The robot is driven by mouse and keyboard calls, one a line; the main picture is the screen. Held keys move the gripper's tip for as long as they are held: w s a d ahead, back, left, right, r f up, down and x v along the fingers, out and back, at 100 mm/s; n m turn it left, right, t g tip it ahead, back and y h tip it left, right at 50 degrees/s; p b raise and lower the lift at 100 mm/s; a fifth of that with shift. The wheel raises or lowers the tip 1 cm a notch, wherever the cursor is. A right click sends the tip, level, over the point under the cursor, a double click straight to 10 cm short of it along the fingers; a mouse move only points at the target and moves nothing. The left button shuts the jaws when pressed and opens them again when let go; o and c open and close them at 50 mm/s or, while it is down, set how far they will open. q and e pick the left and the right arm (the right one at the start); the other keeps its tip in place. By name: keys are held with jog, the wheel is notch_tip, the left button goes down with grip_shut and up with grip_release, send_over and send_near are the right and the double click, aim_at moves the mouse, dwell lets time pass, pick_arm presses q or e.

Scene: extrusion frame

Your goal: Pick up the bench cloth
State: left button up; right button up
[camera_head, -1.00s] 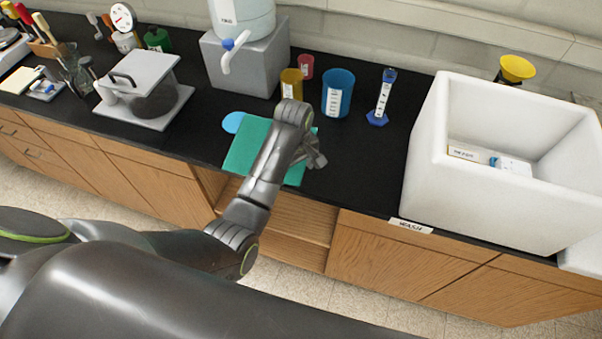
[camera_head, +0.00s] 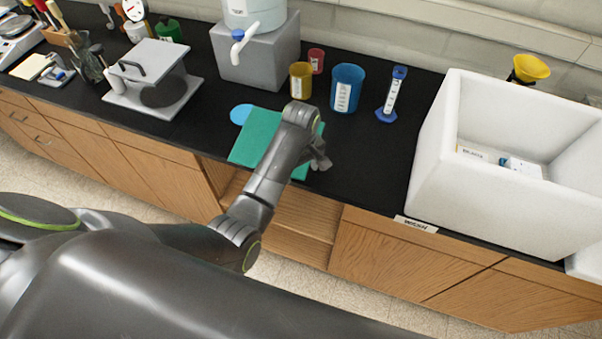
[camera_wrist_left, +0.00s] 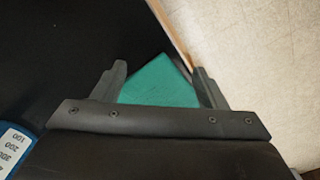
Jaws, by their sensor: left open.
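The bench cloth (camera_head: 254,139) is a flat green sheet on the black bench top, partly hanging at the front edge and partly hidden behind my left arm. In the left wrist view the cloth (camera_wrist_left: 158,84) shows as a green corner between the fingers. My left gripper (camera_head: 322,160) is over the right part of the cloth, near the bench's front edge. In the left wrist view the left gripper (camera_wrist_left: 160,82) is open, its two fingers wide apart with nothing gripped. Whether the fingers touch the cloth cannot be told. My right gripper is not in view.
A blue beaker (camera_head: 343,88), a yellow cup (camera_head: 301,80) and a blue-based cylinder (camera_head: 391,96) stand behind the cloth. A white sink (camera_head: 437,165) is at right. A grey stand (camera_head: 258,62) holds a jug (camera_head: 262,14).

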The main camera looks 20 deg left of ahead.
pick_arm(q)
grip_shut()
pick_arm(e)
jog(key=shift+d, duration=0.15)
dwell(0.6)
